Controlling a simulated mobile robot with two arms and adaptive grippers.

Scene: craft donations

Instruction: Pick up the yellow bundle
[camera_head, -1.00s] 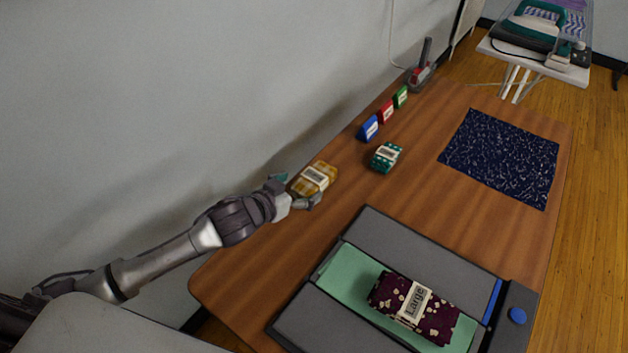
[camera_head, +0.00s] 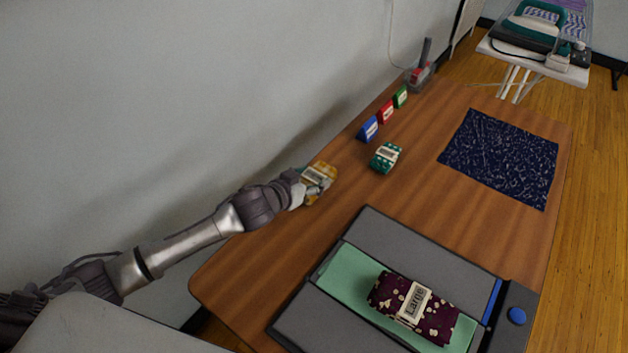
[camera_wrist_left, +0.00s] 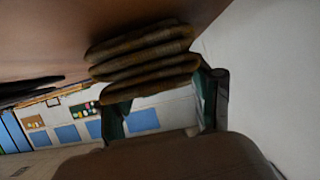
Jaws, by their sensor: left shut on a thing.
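The yellow bundle (camera_head: 326,171) with a pale label band lies near the wall side of the wooden table. My left gripper (camera_head: 313,184) is shut on it, with the fingers across its label band. In the left wrist view the folded layers of the yellow bundle (camera_wrist_left: 145,62) show at the gripper (camera_wrist_left: 160,110), close to the brown table surface. I cannot tell whether the bundle is clear of the table. My right gripper is not in view.
A green bundle (camera_head: 386,157) lies right of the yellow one. A dark folding board (camera_head: 410,235) holds a maroon bundle (camera_head: 440,318). A navy cloth (camera_head: 500,157) lies at the right.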

